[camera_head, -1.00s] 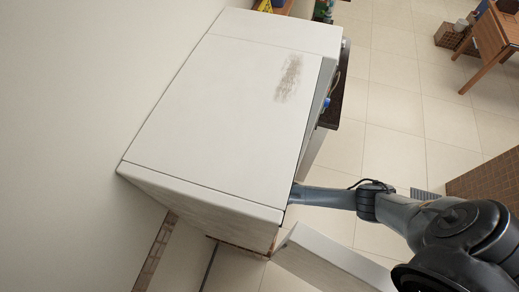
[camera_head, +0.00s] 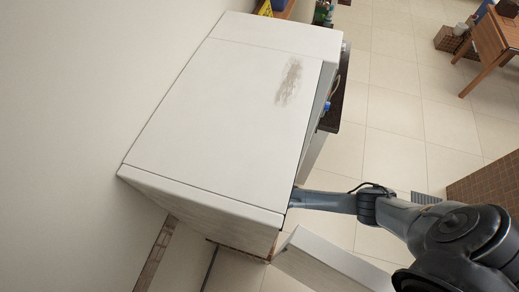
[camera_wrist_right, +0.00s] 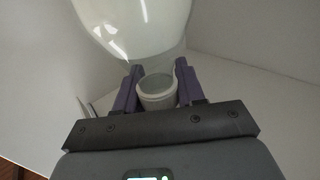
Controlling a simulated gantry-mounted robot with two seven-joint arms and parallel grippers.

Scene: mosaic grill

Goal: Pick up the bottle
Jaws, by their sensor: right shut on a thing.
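In the right wrist view, a pale, glossy, see-through bottle (camera_wrist_right: 135,28) fills the top middle, cut off by the frame edge. Its round whitish neck end (camera_wrist_right: 157,97) sits between the two purple fingers of my right gripper (camera_wrist_right: 155,88), which is shut on it. In the head view my right arm reaches in from the right and passes out of sight at the front of a large white cabinet-like appliance (camera_head: 235,105). The gripper and bottle are hidden there. My left gripper is not in view.
An open white door panel (camera_head: 330,262) stands out at the appliance's near end, close beside my right arm. Pale walls surround the bottle in the wrist view. Tiled floor (camera_head: 395,110) lies clear to the right, with a wooden table (camera_head: 492,42) and baskets (camera_head: 449,38) far off.

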